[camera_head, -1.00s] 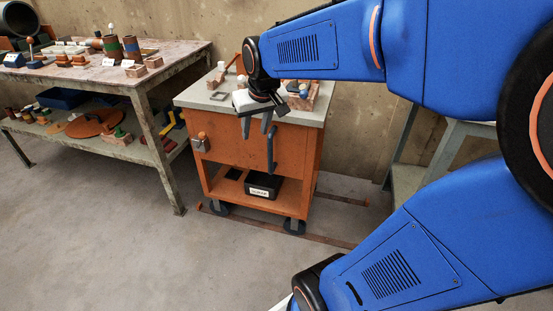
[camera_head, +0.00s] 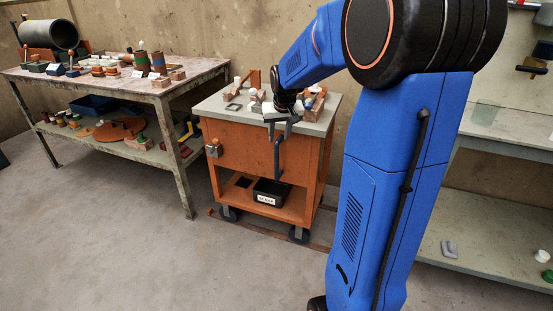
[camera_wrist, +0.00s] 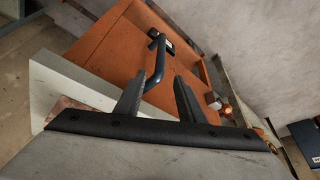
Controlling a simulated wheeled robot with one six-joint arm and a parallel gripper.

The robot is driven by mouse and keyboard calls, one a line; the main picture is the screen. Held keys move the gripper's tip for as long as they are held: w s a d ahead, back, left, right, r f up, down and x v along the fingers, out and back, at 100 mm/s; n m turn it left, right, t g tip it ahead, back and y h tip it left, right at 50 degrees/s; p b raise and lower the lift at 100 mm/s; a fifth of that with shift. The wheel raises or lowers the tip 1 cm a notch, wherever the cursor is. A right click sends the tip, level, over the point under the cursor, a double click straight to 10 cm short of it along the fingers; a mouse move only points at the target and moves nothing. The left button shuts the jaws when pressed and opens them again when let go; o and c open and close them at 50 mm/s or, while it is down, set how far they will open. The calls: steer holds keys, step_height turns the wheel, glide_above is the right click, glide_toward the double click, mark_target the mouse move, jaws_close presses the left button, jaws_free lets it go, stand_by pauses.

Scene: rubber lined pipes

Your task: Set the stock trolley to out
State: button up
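The stock trolley is an orange cabinet (camera_head: 238,160) with a grey top, standing on dark wheels against the back wall. A dark bar handle (camera_head: 277,158) stands out from its front; it also shows in the wrist view (camera_wrist: 157,62). My gripper (camera_head: 279,130) is open and empty at the trolley's front top edge, just above the handle. In the wrist view my gripper's two fingers (camera_wrist: 155,88) are spread, and the handle lies in line with the gap between them, its near end partly behind the left finger. I cannot tell whether they touch.
Floor rails (camera_head: 262,231) run under the trolley. Its lower shelf holds a black labelled box (camera_head: 271,192); small parts lie on top. A cluttered workbench (camera_head: 196,76) stands left, another bench (camera_head: 500,140) right. The floor in front is clear.

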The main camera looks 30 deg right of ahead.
mark_target(276, 157)
steer(key=x, duration=1.4)
steer(key=shift+w+f, duration=0.2)
steer(key=shift+f, duration=0.15)
steer(key=shift+c, duration=0.4)
jaws_close()
